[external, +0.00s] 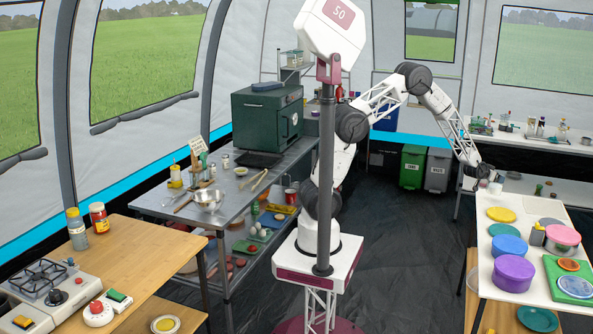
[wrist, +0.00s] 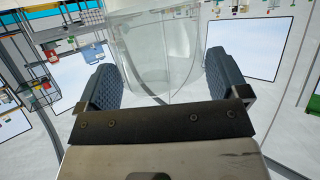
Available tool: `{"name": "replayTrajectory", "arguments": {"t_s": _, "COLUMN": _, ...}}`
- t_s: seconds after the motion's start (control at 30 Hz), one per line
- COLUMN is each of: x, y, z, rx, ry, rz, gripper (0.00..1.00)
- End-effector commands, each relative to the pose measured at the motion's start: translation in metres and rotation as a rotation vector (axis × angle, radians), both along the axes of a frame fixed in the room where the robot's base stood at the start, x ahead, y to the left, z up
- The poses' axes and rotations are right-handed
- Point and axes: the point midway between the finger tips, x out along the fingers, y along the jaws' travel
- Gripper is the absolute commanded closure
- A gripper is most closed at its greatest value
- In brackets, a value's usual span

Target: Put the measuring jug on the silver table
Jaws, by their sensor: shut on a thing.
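The clear, see-through measuring jug (wrist: 155,50) fills the middle of the wrist view. My gripper (wrist: 161,82) has one finger on each side of it and is shut on it. In the external view my gripper (external: 482,174) is at the right, by the far end of the white table; the jug is too small and clear there to make out surely. The silver table (external: 150,202) is the grey metal one left of my base, across the dark floor from my gripper.
On the silver table are a green oven (external: 268,117), a metal bowl (external: 208,198) and utensils; bare patches lie between them. The white table (external: 520,290) holds coloured tubs and plates. A wooden counter (external: 150,240) with a stove (external: 45,280) stands front left.

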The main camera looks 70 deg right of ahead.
Motion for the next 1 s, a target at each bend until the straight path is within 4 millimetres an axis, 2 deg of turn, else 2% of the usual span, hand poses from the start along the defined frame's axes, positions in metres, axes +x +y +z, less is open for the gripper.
{"name": "replayTrajectory", "arguments": {"t_s": 0.2, "x": -0.022, "y": -0.019, "z": -0.002, "rx": -0.001, "ry": 0.002, "rz": 0.0, "gripper": 0.59}}
{"name": "replayTrajectory", "arguments": {"t_s": 0.4, "x": -0.034, "y": -0.029, "z": -0.003, "rx": -0.001, "ry": 0.002, "rz": 0.0, "gripper": 0.59}}
{"name": "replayTrajectory", "arguments": {"t_s": 0.87, "x": -0.037, "y": -0.032, "z": -0.004, "rx": -0.001, "ry": 0.002, "rz": 0.0, "gripper": 0.59}}
{"name": "replayTrajectory", "arguments": {"t_s": 1.0, "x": -0.036, "y": -0.031, "z": -0.011, "rx": 0.0, "ry": 0.0, "rz": 0.0, "gripper": 0.59}}
